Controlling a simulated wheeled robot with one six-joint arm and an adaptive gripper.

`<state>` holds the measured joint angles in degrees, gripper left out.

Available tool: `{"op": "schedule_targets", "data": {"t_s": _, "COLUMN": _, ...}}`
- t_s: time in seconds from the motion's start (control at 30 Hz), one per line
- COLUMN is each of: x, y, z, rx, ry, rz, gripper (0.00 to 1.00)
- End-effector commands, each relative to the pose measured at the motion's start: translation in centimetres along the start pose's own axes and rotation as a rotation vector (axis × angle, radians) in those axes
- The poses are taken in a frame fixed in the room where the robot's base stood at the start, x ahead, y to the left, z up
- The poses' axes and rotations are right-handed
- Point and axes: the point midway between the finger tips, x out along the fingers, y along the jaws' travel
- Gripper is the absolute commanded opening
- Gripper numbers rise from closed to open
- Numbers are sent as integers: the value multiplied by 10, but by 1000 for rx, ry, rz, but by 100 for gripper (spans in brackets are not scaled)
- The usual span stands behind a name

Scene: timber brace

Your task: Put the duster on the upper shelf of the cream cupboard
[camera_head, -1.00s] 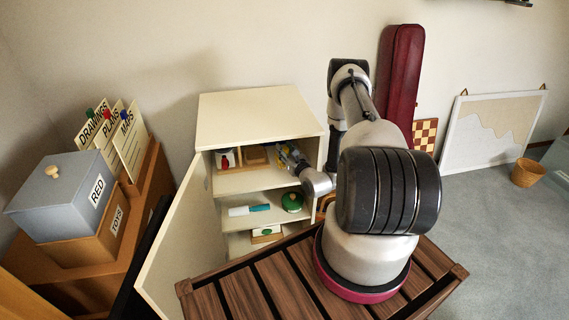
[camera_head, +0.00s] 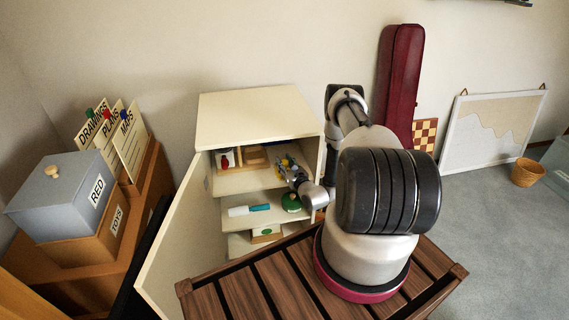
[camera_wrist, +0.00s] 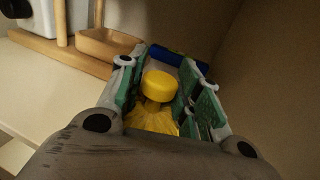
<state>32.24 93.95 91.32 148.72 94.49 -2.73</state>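The duster (camera_wrist: 158,86) shows in the wrist view as a yellow round cap with yellow bristles below it. It sits between the two fingers of my gripper (camera_wrist: 160,88), whose pads appear to press on both sides of it. In the head view my gripper (camera_head: 287,166) is at the opening of the upper shelf (camera_head: 240,181) of the cream cupboard (camera_head: 255,115), on the right side. My wrist partly hides the duster there. The cupboard door (camera_head: 180,240) stands open to the left.
On the upper shelf, a wooden tray (camera_wrist: 104,44) and a white box with a red mark (camera_head: 224,158) stand left of my gripper. A blue cylinder (camera_wrist: 168,54) lies just beyond the duster. The lower shelf holds a teal-and-white item (camera_head: 248,210) and a green round item (camera_head: 291,202).

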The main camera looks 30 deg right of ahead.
Motion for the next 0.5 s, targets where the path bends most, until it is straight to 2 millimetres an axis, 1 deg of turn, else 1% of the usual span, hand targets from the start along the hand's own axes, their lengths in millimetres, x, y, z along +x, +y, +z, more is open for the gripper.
{"op": "schedule_targets", "data": {"t_s": 0.03, "x": 0, "y": 0, "z": 0, "rx": 0, "ry": 0, "rz": 0, "gripper": 48}}
{"op": "schedule_targets", "data": {"t_s": 0.07, "x": 0, "y": 0, "z": 0, "rx": 0, "ry": 0, "rz": 0, "gripper": 51}}
{"op": "schedule_targets", "data": {"t_s": 0.4, "x": 0, "y": 0, "z": 3, "rx": 0, "ry": -1, "rz": 0, "gripper": 51}}
{"op": "schedule_targets", "data": {"t_s": 0.43, "x": -1, "y": 0, "z": 3, "rx": 0, "ry": 0, "rz": 0, "gripper": 51}}
{"op": "schedule_targets", "data": {"t_s": 0.5, "x": -9, "y": -1, "z": 2, "rx": 1, "ry": 2, "rz": -2, "gripper": 51}}
